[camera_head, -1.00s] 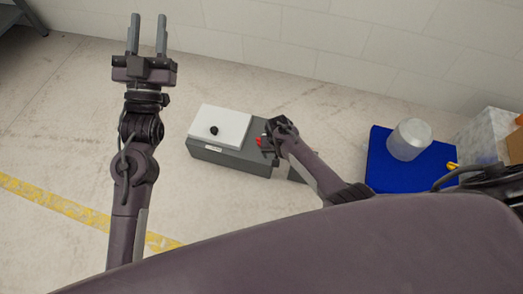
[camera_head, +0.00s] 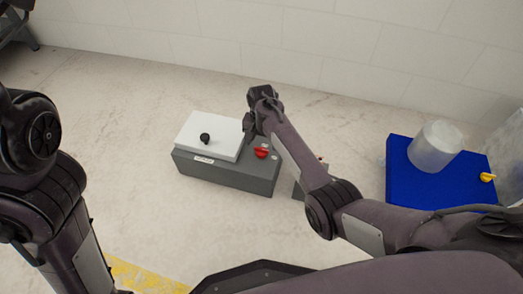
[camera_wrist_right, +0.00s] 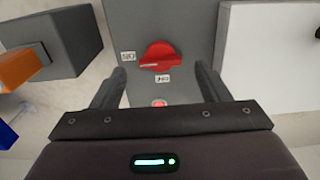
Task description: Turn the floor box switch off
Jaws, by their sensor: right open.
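The floor box (camera_head: 225,174) is a grey box with a white lid carrying a black knob, standing on the floor in the head view. Its red rotary switch (camera_head: 261,152) sits on the right part of its top. In the right wrist view the red switch (camera_wrist_right: 160,56) has a white line toward its left end, with small labels at its left and below. A red light (camera_wrist_right: 158,103) glows below it. My right gripper (camera_wrist_right: 160,70) is open, its fingers on either side of the switch, with no contact visible. My left gripper is outside the head view; only its arm shows.
A blue platform (camera_head: 400,183) with a clear cylinder (camera_head: 434,146) and a yellow knob (camera_head: 487,177) stands to the right. A smaller grey box (camera_wrist_right: 70,38) with an orange part (camera_wrist_right: 18,68) is beside the floor box. Floor left of the floor box is clear.

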